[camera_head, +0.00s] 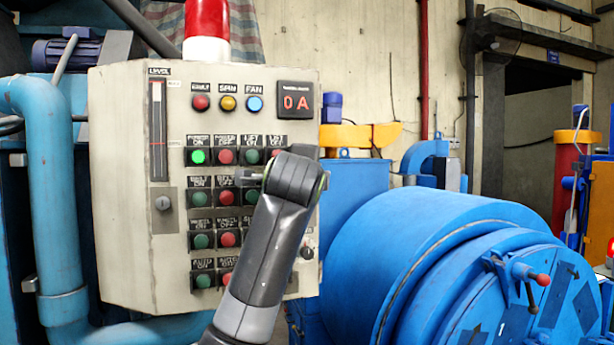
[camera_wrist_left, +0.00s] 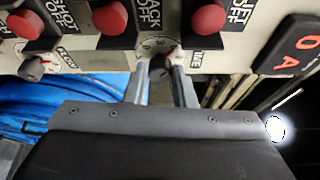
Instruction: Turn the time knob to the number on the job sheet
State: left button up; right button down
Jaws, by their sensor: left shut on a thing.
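The time knob (camera_wrist_left: 160,73) shows in the left wrist view as a small dark round knob below the pack-off button. The word TIME is printed beside it. My left gripper (camera_wrist_left: 161,66) has its two grey fingers on either side of this knob and is shut on it. In the head view a dark arm link of mine hides part of the panel, and the fingertips do not show there. My right gripper is in neither view. I see no job sheet.
The beige control panel (camera_head: 130,240) carries rows of green and red buttons. A red display (camera_head: 296,103) reads 0 A. Another knob (camera_wrist_left: 34,68) and a red button (camera_wrist_left: 208,19) sit close to my gripper. A large blue drum (camera_head: 400,240) stands right of the panel.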

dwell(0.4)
pick_arm(q)
jog(key=o, duration=1)
jog(key=s+b, duration=0.2)
jog(key=s, duration=0.3)
jog(key=s+a+b, duration=0.1)
jog(key=s+b, duration=0.2)
jog(key=s, duration=0.3)
jog(key=s+r+b, duration=0.1)
jog(key=s+b, duration=0.2)
jog(key=s, duration=0.3)
jog(key=shift+s+a, duration=0.15)
